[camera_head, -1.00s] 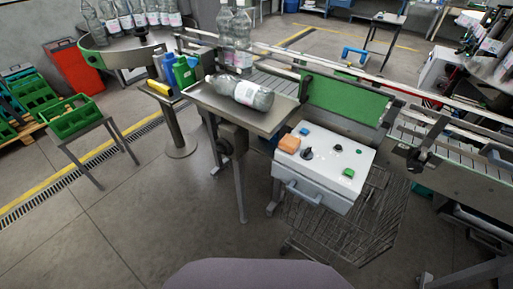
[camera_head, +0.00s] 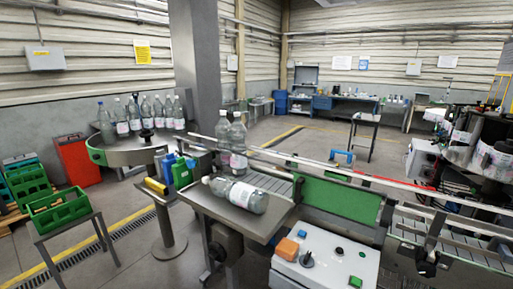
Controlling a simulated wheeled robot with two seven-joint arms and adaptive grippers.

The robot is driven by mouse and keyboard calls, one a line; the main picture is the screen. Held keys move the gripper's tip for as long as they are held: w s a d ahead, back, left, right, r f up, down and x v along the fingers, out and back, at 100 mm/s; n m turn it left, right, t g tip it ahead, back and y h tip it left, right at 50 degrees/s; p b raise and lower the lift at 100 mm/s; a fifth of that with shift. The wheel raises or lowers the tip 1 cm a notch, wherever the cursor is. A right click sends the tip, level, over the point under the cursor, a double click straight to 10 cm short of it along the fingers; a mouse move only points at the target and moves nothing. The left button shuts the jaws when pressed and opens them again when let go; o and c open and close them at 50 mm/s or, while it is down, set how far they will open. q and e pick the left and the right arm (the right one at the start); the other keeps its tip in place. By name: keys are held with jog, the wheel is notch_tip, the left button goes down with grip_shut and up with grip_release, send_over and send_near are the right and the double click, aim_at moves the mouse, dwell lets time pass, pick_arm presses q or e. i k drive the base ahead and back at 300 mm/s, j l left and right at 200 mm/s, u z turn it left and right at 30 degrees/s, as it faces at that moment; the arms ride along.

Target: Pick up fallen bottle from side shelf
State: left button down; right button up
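The fallen bottle (camera_head: 246,197) is clear with a white label. It lies on its side on the metal side shelf (camera_head: 209,208), its neck pointing left and its base to the right. Two upright bottles (camera_head: 237,142) stand behind it by the conveyor, partly overlapping each other in the view. Neither of my grippers shows in the head view.
A green panel (camera_head: 338,205) and conveyor rails run behind. Several bottles stand on a round table (camera_head: 130,153) at left. Green crates (camera_head: 61,211) sit front left.

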aim_at(254, 200)
jog(key=i+j, duration=0.4)
jog(key=j, duration=0.15)
jog(key=i+j, duration=0.45)
jog(key=j, duration=0.15)
